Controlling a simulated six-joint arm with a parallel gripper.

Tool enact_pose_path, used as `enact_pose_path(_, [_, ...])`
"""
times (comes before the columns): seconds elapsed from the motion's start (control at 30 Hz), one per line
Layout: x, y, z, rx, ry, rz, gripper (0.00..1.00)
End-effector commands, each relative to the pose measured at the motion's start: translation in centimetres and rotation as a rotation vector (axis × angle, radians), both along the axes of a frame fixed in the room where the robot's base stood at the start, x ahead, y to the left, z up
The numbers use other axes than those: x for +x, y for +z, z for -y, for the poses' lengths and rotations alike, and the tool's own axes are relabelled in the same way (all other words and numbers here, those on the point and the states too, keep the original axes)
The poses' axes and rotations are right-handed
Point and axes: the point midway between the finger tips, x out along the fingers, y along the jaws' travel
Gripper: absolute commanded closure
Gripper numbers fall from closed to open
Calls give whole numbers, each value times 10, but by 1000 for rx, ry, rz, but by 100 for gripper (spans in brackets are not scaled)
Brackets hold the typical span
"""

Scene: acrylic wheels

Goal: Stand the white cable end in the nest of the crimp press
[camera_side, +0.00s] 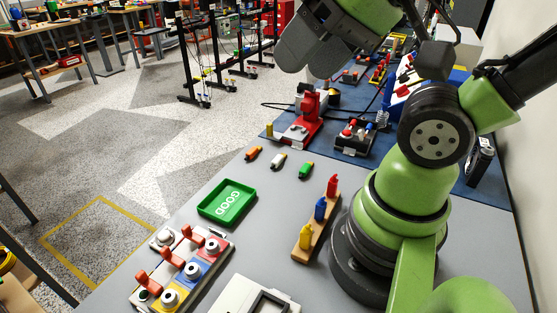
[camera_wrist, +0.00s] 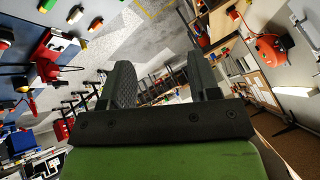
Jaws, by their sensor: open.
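The white cable end (camera_side: 278,161) lies on the grey table in the side view, between an orange cable end (camera_side: 253,154) and a green one (camera_side: 306,170). It also shows at the upper left of the wrist view (camera_wrist: 75,14). A red press (camera_side: 309,106), which looks like the crimp press, stands on the blue mat behind them; its nest is too small to make out. It shows at the left of the wrist view (camera_wrist: 45,66). My gripper (camera_wrist: 160,70) is open and empty, raised well above the table, apart from the cable end and press.
A green GOOD tray (camera_side: 228,203) lies in front of the cable ends. A wooden holder with coloured pieces (camera_side: 318,228) stands near my base. A fixture with orange levers (camera_side: 180,270) is at the front. A dark box with coloured knobs (camera_side: 354,137) stands right of the press.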

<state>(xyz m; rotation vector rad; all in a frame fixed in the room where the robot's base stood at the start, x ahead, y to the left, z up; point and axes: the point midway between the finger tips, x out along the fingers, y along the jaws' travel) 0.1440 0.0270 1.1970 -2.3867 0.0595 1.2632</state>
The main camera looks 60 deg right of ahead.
Motion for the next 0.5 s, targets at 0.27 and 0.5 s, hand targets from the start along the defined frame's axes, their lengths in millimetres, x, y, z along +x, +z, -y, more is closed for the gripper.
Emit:
enact_pose_path(0.27, [47, -10, 29, 47, -279, -160, 44])
enact_pose_path(0.5, [108, -53, 84, 106, -691, -342, 44])
